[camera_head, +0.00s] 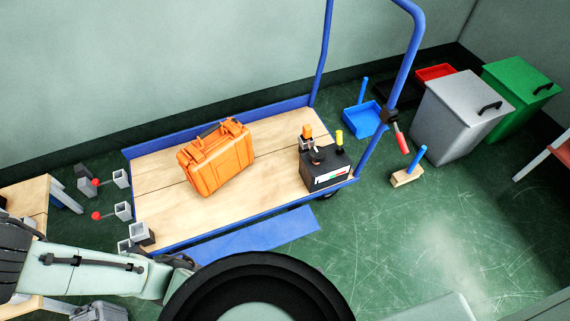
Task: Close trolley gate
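The trolley (165,212) has a wooden deck, a blue frame and a tall blue handle (405,65) at its right end. A low blue side wall (165,142) stands up along its far edge. A flat blue panel (270,233), which looks like the gate, is folded down and outward along the near edge. Its lower left part is hidden behind my own body. My arm reaches in at the lower left, apart from the panel. I cannot make out my gripper in this view.
An orange case (218,160) and a black box (325,170) stand on the deck. Grey (465,112) and green (520,92) bins, a blue tray (362,119) and a wooden block (407,177) are at right. Small grey brackets (122,178) lie left.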

